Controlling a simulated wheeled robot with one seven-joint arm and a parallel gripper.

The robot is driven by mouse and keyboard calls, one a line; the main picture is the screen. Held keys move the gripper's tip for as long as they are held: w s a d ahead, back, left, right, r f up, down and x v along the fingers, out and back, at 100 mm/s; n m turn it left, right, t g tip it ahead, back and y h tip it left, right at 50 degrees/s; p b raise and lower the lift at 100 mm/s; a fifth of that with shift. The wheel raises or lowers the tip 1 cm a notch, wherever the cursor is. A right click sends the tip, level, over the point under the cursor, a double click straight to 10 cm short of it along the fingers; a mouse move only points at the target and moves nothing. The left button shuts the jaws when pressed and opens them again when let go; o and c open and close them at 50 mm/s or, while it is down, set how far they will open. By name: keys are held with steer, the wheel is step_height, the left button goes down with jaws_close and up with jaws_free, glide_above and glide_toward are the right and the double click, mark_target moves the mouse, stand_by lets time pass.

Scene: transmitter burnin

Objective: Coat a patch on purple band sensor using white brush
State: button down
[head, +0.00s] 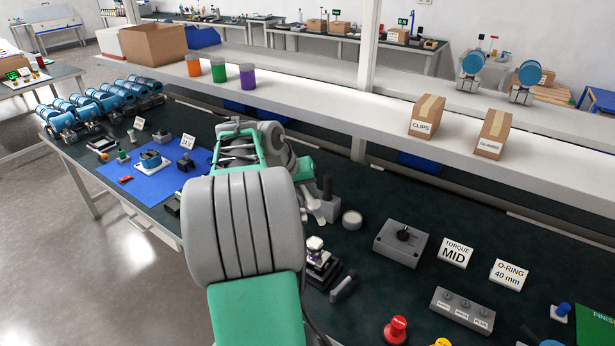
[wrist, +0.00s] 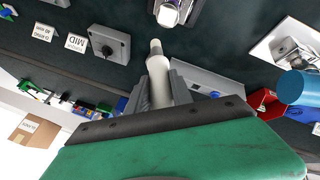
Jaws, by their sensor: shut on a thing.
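My gripper (wrist: 158,88) is shut on the white brush (wrist: 157,70), a pale rod with a grey tip that points away from my palm. In the wrist view the brush tip is just short of a small sensor (wrist: 169,15) with a pale top, apart from it in the picture. The sensor also shows in the head view (head: 315,244), upright in a dark holder, with a hint of purple below its top. My arm hides much of the gripper and the brush in the head view. I cannot make out any coated patch.
A grey box with a black knob (head: 402,242) and a round tin (head: 352,219) stand right of my arm. A dark-handled tool (head: 344,286) lies close to the sensor. A grey three-button box (head: 461,308) and a red button (head: 396,329) are near the front.

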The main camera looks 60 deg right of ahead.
steer(key=shift+r+p, duration=1)
steer(key=shift+r, duration=0.55)
